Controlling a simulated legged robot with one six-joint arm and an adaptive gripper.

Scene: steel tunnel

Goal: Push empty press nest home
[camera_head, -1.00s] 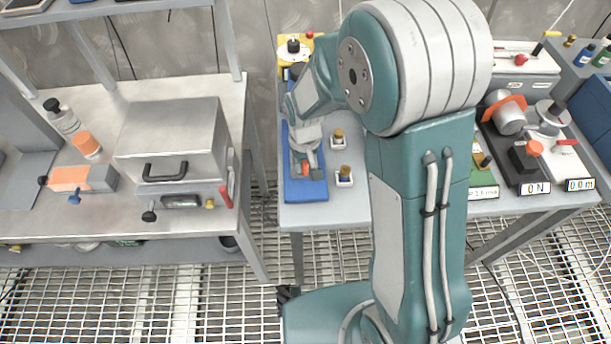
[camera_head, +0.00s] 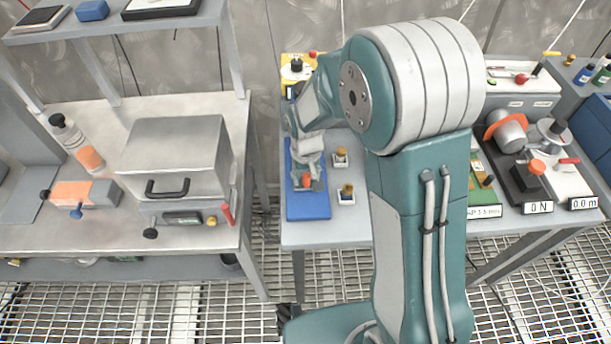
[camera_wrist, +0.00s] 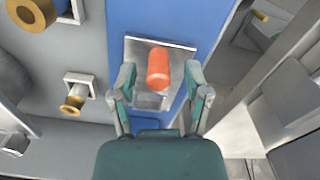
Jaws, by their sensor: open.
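The press nest appears to be the silver plate (camera_wrist: 184,54) with an orange knob (camera_wrist: 158,60) on the blue base (camera_wrist: 208,18). The blue base (camera_head: 308,209) lies along the left side of the middle table in the head view, where the orange knob (camera_head: 306,180) is small. My gripper (camera_wrist: 160,76) is open, with one finger on each side of the knob and a gap on both sides. In the head view my gripper (camera_head: 307,168) hangs low over the blue base. I cannot tell whether anything touches, and the far end of the base is hidden by my arm.
Two small white holders with brass-coloured pieces (camera_head: 347,193) (camera_head: 340,157) stand right of the blue base. A yellow fixture (camera_head: 297,66) is behind it. A metal box with a black handle (camera_head: 177,155) is on the left bench, across a gap. Instruments (camera_head: 528,180) stand at right.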

